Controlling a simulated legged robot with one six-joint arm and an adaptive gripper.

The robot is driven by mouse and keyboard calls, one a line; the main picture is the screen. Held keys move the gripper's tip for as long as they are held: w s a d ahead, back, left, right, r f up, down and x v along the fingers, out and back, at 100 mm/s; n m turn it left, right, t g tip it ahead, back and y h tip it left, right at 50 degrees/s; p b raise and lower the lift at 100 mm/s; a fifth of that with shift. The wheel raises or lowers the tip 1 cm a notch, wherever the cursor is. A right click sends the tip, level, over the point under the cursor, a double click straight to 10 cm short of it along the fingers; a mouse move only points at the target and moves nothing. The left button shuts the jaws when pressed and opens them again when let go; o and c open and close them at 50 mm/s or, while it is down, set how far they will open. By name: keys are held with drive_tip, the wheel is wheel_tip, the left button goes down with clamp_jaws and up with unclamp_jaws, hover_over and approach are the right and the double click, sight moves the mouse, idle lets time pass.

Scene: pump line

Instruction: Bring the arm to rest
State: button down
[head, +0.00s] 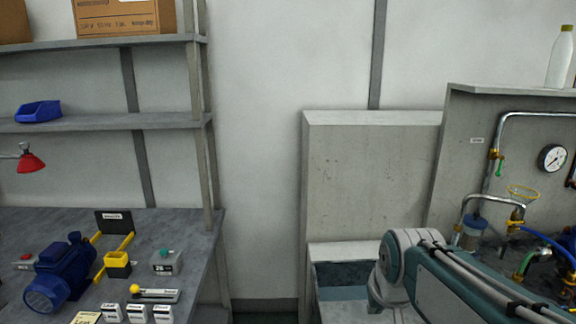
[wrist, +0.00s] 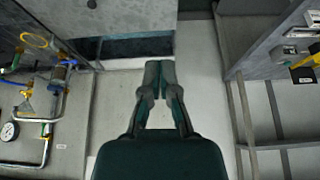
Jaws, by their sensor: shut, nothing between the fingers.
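My gripper (wrist: 160,66) shows in the wrist view, with its two fingers together and nothing between them. It hangs in free air over the pale wall and floor area, touching nothing that I can see. In the head view my arm's green and white links are at the lower right. The gripper itself cannot be made out there.
A workbench (head: 205,245) with a blue motor (head: 62,272) and small boxes stands at the left, under shelves. At the right is a pipe panel with a gauge (head: 552,158), and a white bottle (head: 560,57) stands above it. A grey block (head: 365,175) stands between.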

drive_tip(key=s+f, duration=0.2)
drive_tip(key=s, duration=1.2)
drive_tip(key=shift+s+t, duration=0.2)
drive_tip(key=shift+t, duration=0.1)
